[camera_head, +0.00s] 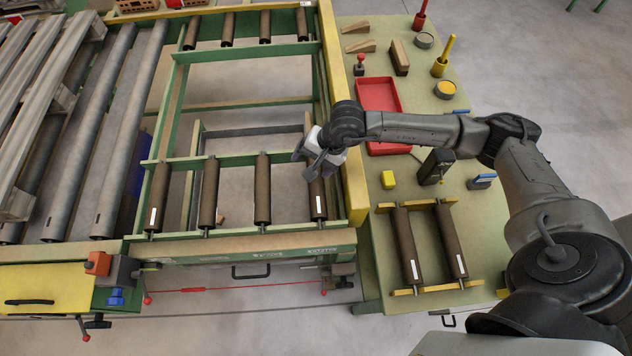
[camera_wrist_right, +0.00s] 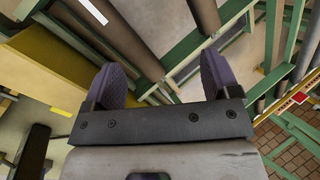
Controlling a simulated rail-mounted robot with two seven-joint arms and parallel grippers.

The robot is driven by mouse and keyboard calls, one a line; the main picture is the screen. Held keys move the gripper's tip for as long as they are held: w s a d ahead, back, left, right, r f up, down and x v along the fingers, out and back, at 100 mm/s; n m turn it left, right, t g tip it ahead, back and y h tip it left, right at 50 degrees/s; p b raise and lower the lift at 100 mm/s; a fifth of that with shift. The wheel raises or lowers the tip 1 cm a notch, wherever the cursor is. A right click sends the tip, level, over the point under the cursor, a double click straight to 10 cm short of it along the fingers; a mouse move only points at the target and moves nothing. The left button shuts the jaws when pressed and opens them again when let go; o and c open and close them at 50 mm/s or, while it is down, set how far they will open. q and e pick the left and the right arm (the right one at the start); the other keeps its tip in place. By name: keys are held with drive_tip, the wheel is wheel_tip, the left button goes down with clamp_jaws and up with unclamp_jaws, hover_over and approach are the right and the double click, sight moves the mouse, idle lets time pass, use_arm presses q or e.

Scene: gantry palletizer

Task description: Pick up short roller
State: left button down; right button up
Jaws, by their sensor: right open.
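Brown short rollers lie in the green conveyor frame. The front row holds several of them, and its rightmost short roller (camera_head: 318,198) bears a white label. My right gripper (camera_head: 306,160) is open and empty, above the far end of that roller. In the right wrist view a brown roller (camera_wrist_right: 125,42) runs beneath and between the spread fingertips of the right gripper (camera_wrist_right: 160,82). I cannot tell the height gap. Two more short rollers (camera_head: 406,245) (camera_head: 451,240) rest on a yellow-ended stand on the green table. My left gripper is not in view.
The yellow side rail (camera_head: 345,120) stands close right of my right gripper. Long grey rollers (camera_head: 125,140) and a wooden pallet (camera_head: 30,90) are at left.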

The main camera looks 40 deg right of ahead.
sight(318, 184)
drive_tip(key=f+n, duration=0.1)
drive_tip(key=f, duration=0.2)
drive_tip(key=s+d+f+n+g+h, duration=0.1)
drive_tip(key=f+n, duration=0.1)
drive_tip(key=f, duration=0.1)
drive_tip(key=f+n+g+h, duration=0.1)
drive_tip(key=f, duration=0.2)
drive_tip(key=shift+s+d+f, duration=0.3)
drive_tip(key=shift+s+f, duration=0.05)
drive_tip(key=shift+s, duration=0.05)
drive_tip(key=shift+p+x, duration=0.35)
drive_tip(key=shift+x, duration=2)
drive_tip(key=shift+w+f, duration=0.15)
drive_tip(key=shift+f, duration=0.15)
drive_tip(key=shift+a, duration=0.1)
drive_tip(key=shift+c, duration=0.4)
drive_tip(key=c, duration=1.2)
drive_tip(key=shift+r, duration=0.1)
drive_tip(key=shift+c, duration=0.4)
